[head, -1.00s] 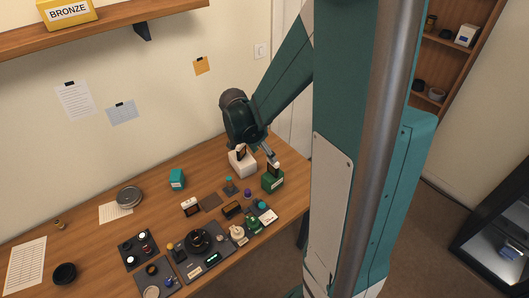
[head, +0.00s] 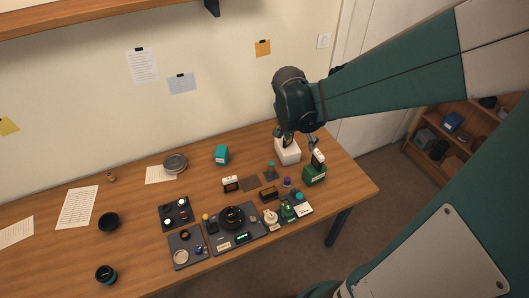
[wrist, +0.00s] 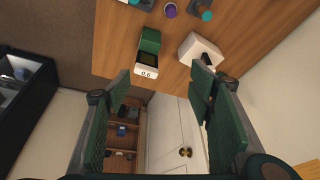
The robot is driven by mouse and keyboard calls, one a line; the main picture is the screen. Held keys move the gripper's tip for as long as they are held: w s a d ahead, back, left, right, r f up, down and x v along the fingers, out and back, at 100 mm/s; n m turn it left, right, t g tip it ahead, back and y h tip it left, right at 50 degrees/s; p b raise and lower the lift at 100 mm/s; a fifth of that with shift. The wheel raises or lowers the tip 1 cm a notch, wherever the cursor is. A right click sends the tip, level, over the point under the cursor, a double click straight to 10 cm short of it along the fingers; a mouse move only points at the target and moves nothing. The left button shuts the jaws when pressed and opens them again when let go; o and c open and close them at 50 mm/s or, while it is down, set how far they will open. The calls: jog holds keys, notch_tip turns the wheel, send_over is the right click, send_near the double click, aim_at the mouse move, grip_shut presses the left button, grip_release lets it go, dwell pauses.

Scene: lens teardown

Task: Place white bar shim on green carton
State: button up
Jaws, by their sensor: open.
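The white bar shim (head: 318,157), with a dark patch on its face, stands upright on top of the green carton (head: 314,176) at the right of the bench. In the wrist view the shim (wrist: 147,68), marked 0.6, shows at the end of the green carton (wrist: 150,41). My gripper (head: 297,140) is above and a little to the left of the shim. In the wrist view its green finger pads (wrist: 161,78) are wide apart with nothing between them. The shim is clear of both fingers.
A white box (head: 287,153) with a dark piece on it stands just left of the green carton, below my gripper. A purple-topped part (head: 287,182) and a teal part (head: 271,171) stand nearby. Dark trays (head: 237,241) hold several parts in front.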

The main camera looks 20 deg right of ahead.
jog(key=s+a+r+n+t+y, duration=0.2)
jog(key=s+a+r+n, duration=0.4)
jog(key=a, duration=0.3)
jog(key=s+a+r+n+t+y, duration=0.1)
jog(key=s+a+r+n+t, duration=0.2)
jog(key=a, duration=0.7)
notch_tip(320, 180, up, 3)
jog(key=s+n, duration=0.2)
jog(key=n, duration=0.2)
jog(key=shift+s+n+y, duration=0.3)
jog(key=shift+s+y, duration=0.05)
jog(key=shift+y, duration=0.05)
